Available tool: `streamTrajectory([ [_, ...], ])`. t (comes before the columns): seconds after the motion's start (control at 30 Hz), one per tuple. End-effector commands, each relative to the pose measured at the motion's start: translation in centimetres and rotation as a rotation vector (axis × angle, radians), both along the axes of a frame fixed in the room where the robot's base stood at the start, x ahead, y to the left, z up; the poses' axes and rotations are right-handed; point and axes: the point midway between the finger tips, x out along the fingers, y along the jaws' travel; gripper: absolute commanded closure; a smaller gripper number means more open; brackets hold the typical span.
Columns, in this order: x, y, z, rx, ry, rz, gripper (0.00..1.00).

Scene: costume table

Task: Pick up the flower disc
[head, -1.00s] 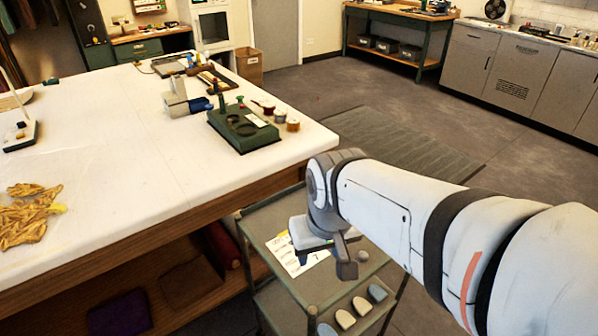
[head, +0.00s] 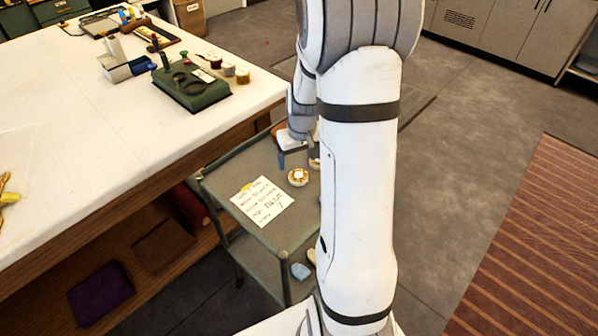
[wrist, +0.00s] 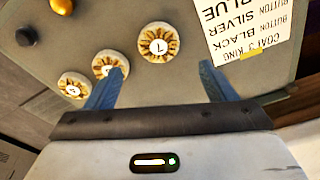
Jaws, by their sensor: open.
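Three round, pale-rimmed discs with gold-brown flower patterns and white numbered centres lie on the grey-green cart top in the wrist view: a right one (wrist: 158,42), a middle one (wrist: 107,65) and a left one (wrist: 73,85). They look alike. One flower disc (head: 298,177) shows clearly in the head view. My gripper (wrist: 162,68) is open and empty, with blue fingers pointing down at the cart. The right disc lies between and beyond the fingertips; the left fingertip overlaps the middle disc's edge in view. In the head view my arm partly hides the gripper (head: 298,154).
A handwritten note (head: 262,201) lies on the cart top (head: 228,180), beside the discs. A dark knob-like piece (wrist: 26,36) and a yellow ball (wrist: 62,6) are farther off. The white worktable (head: 80,130) stands left of the cart.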

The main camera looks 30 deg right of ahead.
Motion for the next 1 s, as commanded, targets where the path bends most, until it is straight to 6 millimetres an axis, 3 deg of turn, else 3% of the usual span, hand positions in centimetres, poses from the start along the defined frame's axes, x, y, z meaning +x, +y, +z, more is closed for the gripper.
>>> streamTrajectory([
  [0.5, 0.2, -0.1, -6.1, 0.001, 0.002, 0.001, 0.23],
  [0.77, 0.3, -0.1, -6.4, 0.0, 0.0, 0.001, 0.23],
  [1.0, 0.3, -0.1, -6.3, 0.0, 0.0, 0.002, 0.42],
])
